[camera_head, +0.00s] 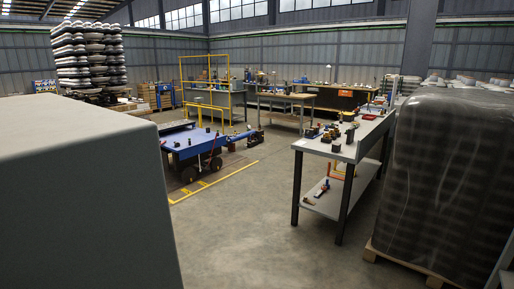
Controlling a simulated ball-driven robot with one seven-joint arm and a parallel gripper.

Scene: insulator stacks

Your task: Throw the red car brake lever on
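A blue flat cart (185,142) on dark wheels stands left of the middle, some way off across the floor. Small dark items sit on the cart's top. My gripper is not in view.
A large plain grey block (80,190) fills the left foreground. A grey workbench (345,150) with small parts stands right of the middle, beside a wrapped pallet stack (455,180). Yellow lines (215,182) edge the cart's bay. Open floor (240,230) lies between.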

